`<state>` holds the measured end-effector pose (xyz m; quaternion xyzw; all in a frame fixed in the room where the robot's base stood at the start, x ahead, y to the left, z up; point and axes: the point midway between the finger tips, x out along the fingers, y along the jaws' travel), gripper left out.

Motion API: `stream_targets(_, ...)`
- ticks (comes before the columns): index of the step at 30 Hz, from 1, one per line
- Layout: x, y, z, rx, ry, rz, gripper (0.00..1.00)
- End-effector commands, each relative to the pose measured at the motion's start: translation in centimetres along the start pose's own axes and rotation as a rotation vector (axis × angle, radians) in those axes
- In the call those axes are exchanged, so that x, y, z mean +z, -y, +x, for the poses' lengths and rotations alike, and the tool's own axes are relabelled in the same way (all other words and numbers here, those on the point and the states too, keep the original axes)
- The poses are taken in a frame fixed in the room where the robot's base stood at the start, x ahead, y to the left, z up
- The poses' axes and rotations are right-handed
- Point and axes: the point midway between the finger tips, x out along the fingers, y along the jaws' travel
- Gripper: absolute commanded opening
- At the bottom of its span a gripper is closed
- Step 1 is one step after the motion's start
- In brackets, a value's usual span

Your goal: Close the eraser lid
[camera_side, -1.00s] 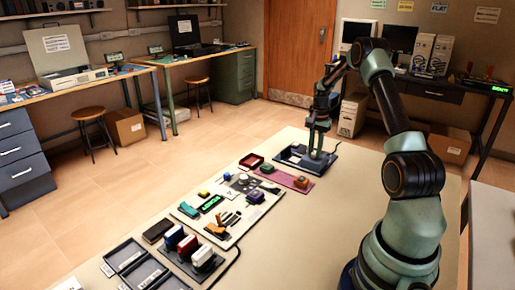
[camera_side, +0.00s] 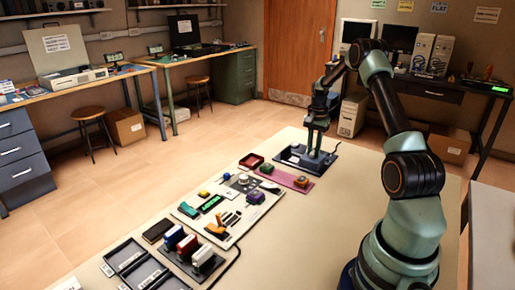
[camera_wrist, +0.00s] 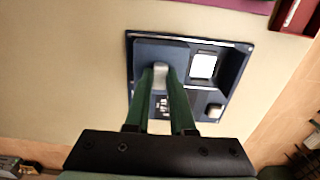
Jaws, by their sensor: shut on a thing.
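The eraser (camera_side: 291,155) is a flat dark blue-grey device at the far end of the table. In the wrist view, the eraser (camera_wrist: 232,62) has a blue-grey panel that looks like its lid (camera_wrist: 147,52), a white window and a pale square knob. The panel's exact tilt is hard to tell. My gripper (camera_wrist: 160,80) is over the panel with its two green fingers around a light grey tab (camera_wrist: 160,70), shut on it. The fingers hide part of the panel. In the side view, my gripper (camera_side: 314,153) points down at the eraser.
A magenta mat (camera_side: 288,180) with small items and a dark red tray (camera_side: 251,161) lie near the eraser. A pale board (camera_side: 222,216) with several tools and a row of stamps (camera_side: 188,246) stand nearer the camera. The table's right side is clear.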

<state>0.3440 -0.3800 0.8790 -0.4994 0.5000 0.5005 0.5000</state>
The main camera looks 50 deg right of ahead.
Motion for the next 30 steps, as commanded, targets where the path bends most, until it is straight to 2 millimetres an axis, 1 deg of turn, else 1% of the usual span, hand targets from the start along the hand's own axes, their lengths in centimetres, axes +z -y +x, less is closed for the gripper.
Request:
stream_targets(1,-0.1,0.8,-0.2,-0.004,-0.004,-0.003,0.00)
stream_targets(9,-0.2,4.8,-0.1,-0.005,-0.005,-0.002,0.00)
stream_targets(15,-0.2,6.8,-0.1,-0.006,-0.006,0.000,0.00)
stream_targets(19,-0.2,7.5,-0.2,-0.007,-0.006,0.000,0.00)
stream_targets(29,-0.1,7.8,-0.2,-0.010,-0.009,-0.002,0.00)
stream_targets(30,-0.1,7.8,-0.2,-0.010,-0.010,-0.002,0.30)
